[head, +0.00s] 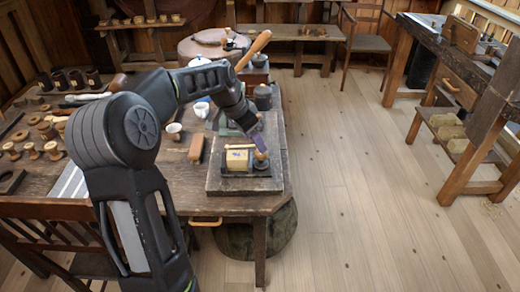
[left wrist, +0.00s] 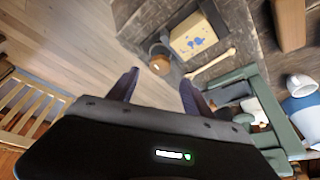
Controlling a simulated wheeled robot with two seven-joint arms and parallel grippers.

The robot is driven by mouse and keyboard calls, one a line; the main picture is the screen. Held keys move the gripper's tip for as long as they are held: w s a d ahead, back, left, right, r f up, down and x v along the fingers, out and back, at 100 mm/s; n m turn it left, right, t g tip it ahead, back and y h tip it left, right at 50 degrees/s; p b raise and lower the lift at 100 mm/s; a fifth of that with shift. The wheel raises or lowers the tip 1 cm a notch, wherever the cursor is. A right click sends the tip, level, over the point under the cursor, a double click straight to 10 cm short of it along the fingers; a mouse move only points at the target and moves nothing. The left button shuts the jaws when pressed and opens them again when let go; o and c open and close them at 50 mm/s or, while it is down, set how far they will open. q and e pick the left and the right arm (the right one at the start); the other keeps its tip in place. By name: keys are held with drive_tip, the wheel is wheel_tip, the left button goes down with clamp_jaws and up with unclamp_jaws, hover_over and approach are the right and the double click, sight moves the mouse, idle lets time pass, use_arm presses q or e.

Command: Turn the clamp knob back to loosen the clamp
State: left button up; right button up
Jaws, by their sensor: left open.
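The clamp holds a pale yellow block (head: 237,160) on a dark board (head: 214,184) near the table's right front corner. In the left wrist view the block (left wrist: 196,40) shows blue marks on its face. The round wooden-topped clamp knob (head: 261,160) stands just right of the block. It also shows in the left wrist view (left wrist: 160,66), ahead of the fingertips and roughly between their lines. My left gripper (head: 259,143) is above the knob, pointing down, with its fingers (left wrist: 158,82) apart and nothing between them. Contact with the knob is not visible. My right gripper is out of view.
A pale bar with rounded ends (left wrist: 211,65) lies beside the block. A green metal frame (left wrist: 238,77) and a white-and-blue cup (left wrist: 300,86) are close to the gripper's right in the wrist view. A brown wooden block (head: 196,148) lies left of the board. Open floor lies right of the table.

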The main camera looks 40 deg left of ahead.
sight(261, 157)
use_arm(q)
drive_tip(key=x, duration=0.6)
drive_tip(key=shift+f, duration=0.15)
clamp_jaws()
idle(0.4)
